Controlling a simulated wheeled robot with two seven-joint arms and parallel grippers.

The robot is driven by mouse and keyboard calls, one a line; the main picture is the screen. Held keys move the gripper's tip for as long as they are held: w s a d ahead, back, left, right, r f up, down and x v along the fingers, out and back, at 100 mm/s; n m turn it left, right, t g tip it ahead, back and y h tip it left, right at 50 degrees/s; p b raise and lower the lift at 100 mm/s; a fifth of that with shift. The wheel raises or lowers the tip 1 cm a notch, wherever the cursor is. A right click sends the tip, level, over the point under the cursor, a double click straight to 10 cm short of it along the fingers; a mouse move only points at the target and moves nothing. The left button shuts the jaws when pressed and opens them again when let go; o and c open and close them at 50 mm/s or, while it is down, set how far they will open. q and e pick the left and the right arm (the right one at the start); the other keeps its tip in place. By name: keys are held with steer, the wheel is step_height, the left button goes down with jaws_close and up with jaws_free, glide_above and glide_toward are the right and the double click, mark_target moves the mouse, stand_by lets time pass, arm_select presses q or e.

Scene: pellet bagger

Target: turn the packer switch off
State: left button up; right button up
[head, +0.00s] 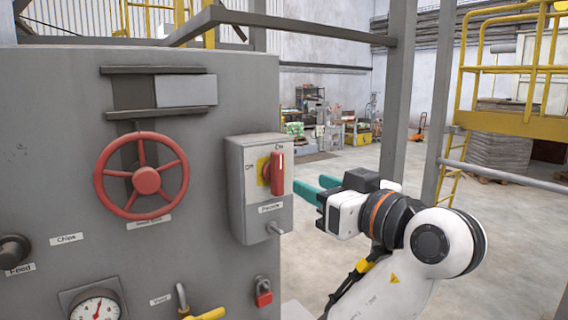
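The packer switch is a grey box (240,190) on the right side of a grey cabinet front. Its red handle (277,174) stands upright on a yellow plate (262,170), pointing to the upper mark, which seems to read "On". A second mark, small and hard to read, is at the left. A label below seems to read "Packer".
The cabinet also bears a red handwheel (146,181), a gauge (97,307), a red padlock (263,292), a yellow-handled valve (207,314) and a dark knob (13,249). A grey post (398,90) stands behind my arm. Open floor lies to the right, near a yellow platform (510,122).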

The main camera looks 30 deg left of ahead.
mark_target(281, 171)
arm_select(q)
steer(key=p+x, duration=0.2)
steer(key=x, duration=0.2)
steer(key=p+x, duration=0.2)
steer(key=x, duration=0.2)
steer(key=shift+a+r, duration=0.2)
steer(key=shift+a, duration=0.05)
steer(key=shift+w+a+f+p, duration=0.2)
steer(key=shift+w+a+p, duration=0.2)
steer(key=shift+a, duration=0.2)
